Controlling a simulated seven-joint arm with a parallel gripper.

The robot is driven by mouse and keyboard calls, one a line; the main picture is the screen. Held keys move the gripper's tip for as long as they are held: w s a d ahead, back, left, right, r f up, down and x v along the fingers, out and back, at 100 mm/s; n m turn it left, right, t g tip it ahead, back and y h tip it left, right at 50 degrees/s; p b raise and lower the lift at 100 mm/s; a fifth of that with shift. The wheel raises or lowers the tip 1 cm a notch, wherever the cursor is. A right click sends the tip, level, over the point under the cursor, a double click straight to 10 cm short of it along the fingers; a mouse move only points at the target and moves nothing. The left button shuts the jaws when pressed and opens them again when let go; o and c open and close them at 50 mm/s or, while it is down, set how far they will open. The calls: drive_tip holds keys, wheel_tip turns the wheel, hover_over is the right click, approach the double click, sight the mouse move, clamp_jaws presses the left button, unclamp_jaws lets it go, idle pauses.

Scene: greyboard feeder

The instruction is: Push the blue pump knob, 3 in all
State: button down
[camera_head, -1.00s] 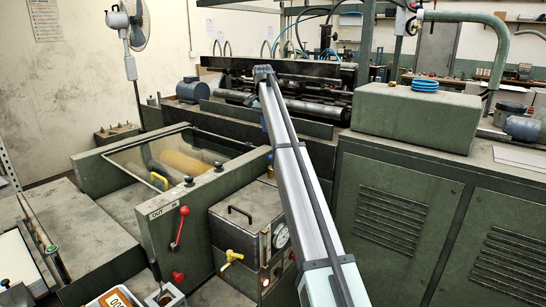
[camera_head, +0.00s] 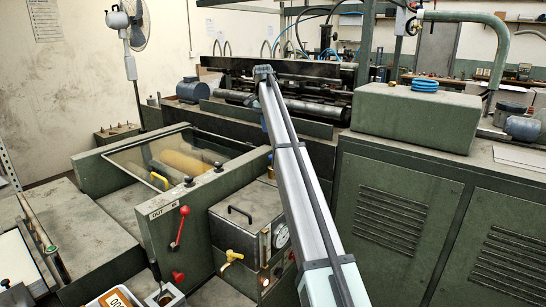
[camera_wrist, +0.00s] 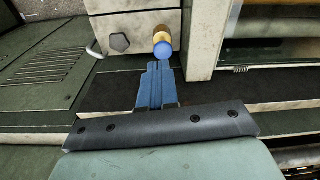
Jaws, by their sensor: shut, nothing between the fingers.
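The blue pump knob (camera_wrist: 163,50) shows in the wrist view as a round blue cap on a brass-coloured collar, by the edge of a pale metal block. My gripper (camera_wrist: 158,66) is shut and empty, its blue fingers pointing at the knob. The fingertips lie just below the knob in the picture; whether they touch it I cannot tell.
In the head view a green box with a blue coil (camera_head: 424,86) stands right of my arm, and a red lever (camera_head: 181,228) lies left.

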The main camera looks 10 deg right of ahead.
drive_tip(key=w+f, duration=0.1)
drive_tip(key=w+d+f, duration=0.1)
drive_tip(key=f, duration=0.1)
drive_tip(key=w+d+f, duration=0.1)
drive_tip(key=shift+d+f, duration=0.15)
drive_tip(key=shift+f, duration=0.15)
drive_tip(key=shift+w+d+f, duration=0.1)
drive_tip(key=shift+w+f, duration=0.05)
drive_tip(key=shift+f, duration=1.6)
drive_tip(key=shift+w+d+f, duration=0.1)
drive_tip(key=shift+f, duration=1.65)
drive_tip(key=shift+f, duration=0.1)
